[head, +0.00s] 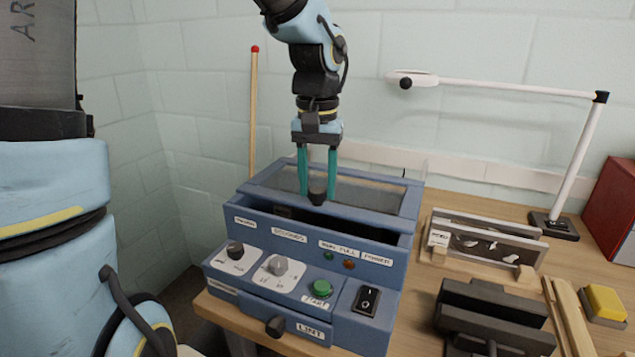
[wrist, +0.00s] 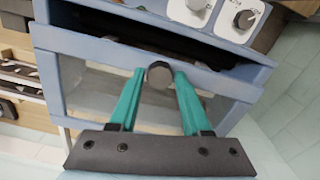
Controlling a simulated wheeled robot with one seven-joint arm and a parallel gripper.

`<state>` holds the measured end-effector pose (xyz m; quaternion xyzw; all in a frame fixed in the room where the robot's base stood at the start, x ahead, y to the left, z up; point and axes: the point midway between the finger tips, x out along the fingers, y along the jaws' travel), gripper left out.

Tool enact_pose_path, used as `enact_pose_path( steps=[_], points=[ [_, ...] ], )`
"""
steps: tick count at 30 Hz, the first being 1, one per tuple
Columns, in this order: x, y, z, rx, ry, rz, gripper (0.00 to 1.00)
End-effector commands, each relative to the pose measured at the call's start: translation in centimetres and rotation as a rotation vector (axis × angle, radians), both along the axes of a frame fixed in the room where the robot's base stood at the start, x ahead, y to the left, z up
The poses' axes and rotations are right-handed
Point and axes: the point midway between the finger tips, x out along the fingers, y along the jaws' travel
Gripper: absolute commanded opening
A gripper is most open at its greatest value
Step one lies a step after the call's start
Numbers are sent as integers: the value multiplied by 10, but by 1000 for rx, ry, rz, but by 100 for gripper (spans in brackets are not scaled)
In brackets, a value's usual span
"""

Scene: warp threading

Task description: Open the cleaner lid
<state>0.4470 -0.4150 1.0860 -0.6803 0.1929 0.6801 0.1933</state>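The cleaner (head: 365,260) is a blue box on the bench, with a control panel on its sloping front. Its lid (head: 412,200) is a blue frame around a clear window. It also shows in the wrist view (wrist: 52,85). A dark gap runs under the lid's front edge, so the lid looks slightly raised. A dark round knob (wrist: 160,75) sits at the lid's front middle. My gripper (head: 318,190) points down with its two green fingers on either side of this knob, seemingly touching it. The fingertips close around it in the wrist view (wrist: 161,80).
The panel carries dials, a green start button (head: 320,288), a black rocker switch (head: 367,299) and a lint drawer with a knob (head: 275,326). To the right are a clear-sided rack (head: 485,243), a black clamp-like block (head: 495,310), a yellow block (head: 604,303) and a white lamp (head: 575,170).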

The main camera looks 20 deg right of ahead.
Motion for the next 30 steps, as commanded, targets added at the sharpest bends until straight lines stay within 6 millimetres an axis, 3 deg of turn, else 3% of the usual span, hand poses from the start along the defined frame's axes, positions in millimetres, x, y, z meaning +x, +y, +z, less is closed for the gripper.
enact_pose_path(
  steps=[2,12,30],
  points=[
    [0,0,0,0,0,0,38],
    [0,0,0,0,0,0,0],
    [0,0,1,0,0,1,0]
  ],
)
